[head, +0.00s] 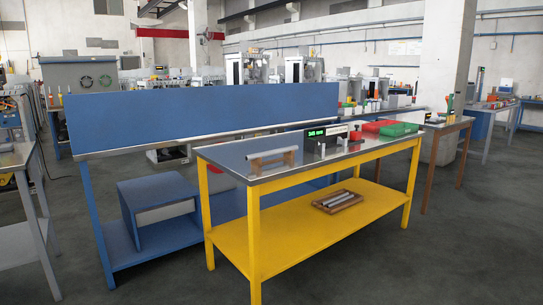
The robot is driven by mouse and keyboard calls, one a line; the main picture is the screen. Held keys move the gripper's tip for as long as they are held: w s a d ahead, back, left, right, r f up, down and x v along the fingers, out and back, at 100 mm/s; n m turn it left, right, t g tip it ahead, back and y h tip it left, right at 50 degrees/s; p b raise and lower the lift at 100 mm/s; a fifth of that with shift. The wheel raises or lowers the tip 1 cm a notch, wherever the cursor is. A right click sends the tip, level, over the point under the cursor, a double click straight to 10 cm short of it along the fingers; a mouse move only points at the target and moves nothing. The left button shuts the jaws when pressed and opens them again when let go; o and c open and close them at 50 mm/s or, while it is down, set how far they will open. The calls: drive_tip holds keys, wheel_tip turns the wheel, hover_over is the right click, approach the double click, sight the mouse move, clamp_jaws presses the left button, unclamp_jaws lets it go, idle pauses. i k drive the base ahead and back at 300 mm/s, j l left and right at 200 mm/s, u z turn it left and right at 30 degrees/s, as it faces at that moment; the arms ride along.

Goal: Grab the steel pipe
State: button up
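A grey steel pipe (272,154) lies level across a light wooden cradle (271,169) on the near left part of the yellow-framed table's metal top (225,155). On the table's yellow lower shelf (275,225), a brown wooden tray (318,205) holds a few shorter grey metal rods (338,199). My gripper is not in view, so its distance from the pipe does not show.
A device with a green display (317,133) and red and green cases (398,129) stand farther right on the tabletop. A blue bench with a tall panel (195,112) stands behind. A grey table (20,165) is at far left. Floor (150,285) in front is clear.

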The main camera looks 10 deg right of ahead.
sight(272, 153)
drive_tip(key=i+l+u, duration=0.2)
drive_tip(key=u, duration=0.2)
drive_tip(key=i+l+u, duration=0.5)
drive_tip(key=l+u, duration=0.3)
drive_tip(key=i+l+u, duration=0.15)
drive_tip(key=l+u, duration=1)
drive_tip(key=i+l, duration=0.05)
